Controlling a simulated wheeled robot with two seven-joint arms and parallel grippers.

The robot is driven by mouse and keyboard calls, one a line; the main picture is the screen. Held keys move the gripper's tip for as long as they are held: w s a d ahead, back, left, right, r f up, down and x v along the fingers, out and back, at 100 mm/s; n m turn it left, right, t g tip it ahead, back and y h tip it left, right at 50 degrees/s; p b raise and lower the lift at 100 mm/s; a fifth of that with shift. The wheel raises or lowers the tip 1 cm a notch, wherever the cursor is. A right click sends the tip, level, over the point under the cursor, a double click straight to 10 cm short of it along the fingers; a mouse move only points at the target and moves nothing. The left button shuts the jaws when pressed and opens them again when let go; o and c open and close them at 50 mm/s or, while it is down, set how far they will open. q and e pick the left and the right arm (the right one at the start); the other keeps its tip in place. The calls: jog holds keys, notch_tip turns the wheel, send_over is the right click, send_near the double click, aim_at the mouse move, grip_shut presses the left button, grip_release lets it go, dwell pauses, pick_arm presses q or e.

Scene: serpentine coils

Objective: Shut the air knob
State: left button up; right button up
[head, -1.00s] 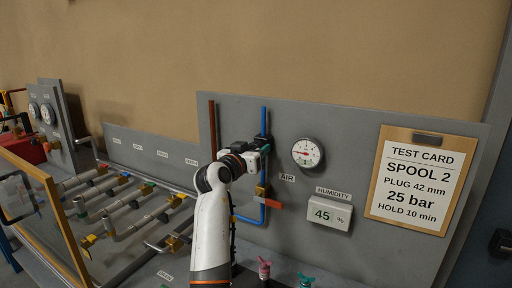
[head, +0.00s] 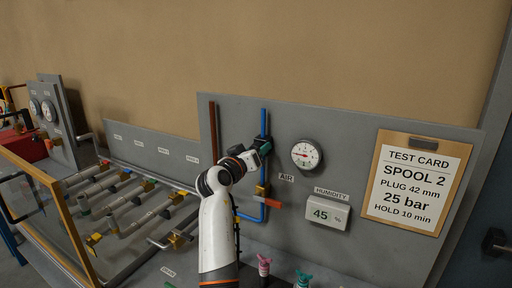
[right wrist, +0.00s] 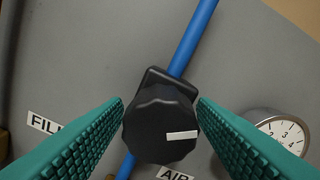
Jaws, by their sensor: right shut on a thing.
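The black air knob (right wrist: 158,122) sits on a blue pipe (right wrist: 190,42) in the right wrist view, with a white mark lying nearly level on the right part of its face. The "AIR" label (right wrist: 175,173) is just below it. My right gripper (right wrist: 161,104) has its teal ribbed fingers on either side of the knob, shut on it. In the head view my right gripper (head: 262,147) is at the panel on the blue pipe and mostly hides the knob. My left gripper is not in view.
A round gauge (head: 306,154) and a humidity display (head: 327,214) are right of the knob. A red-handled valve (head: 267,202) is lower on the blue pipe. A brown pipe (head: 213,125) runs to the left. Pink and green knobs stand below.

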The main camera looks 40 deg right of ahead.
jog(key=shift+o, duration=0.4)
jog(key=shift+n+p, duration=0.35)
jog(key=shift+n, duration=0.25)
jog(key=shift+o, duration=0.2)
jog(key=shift+f, duration=0.1)
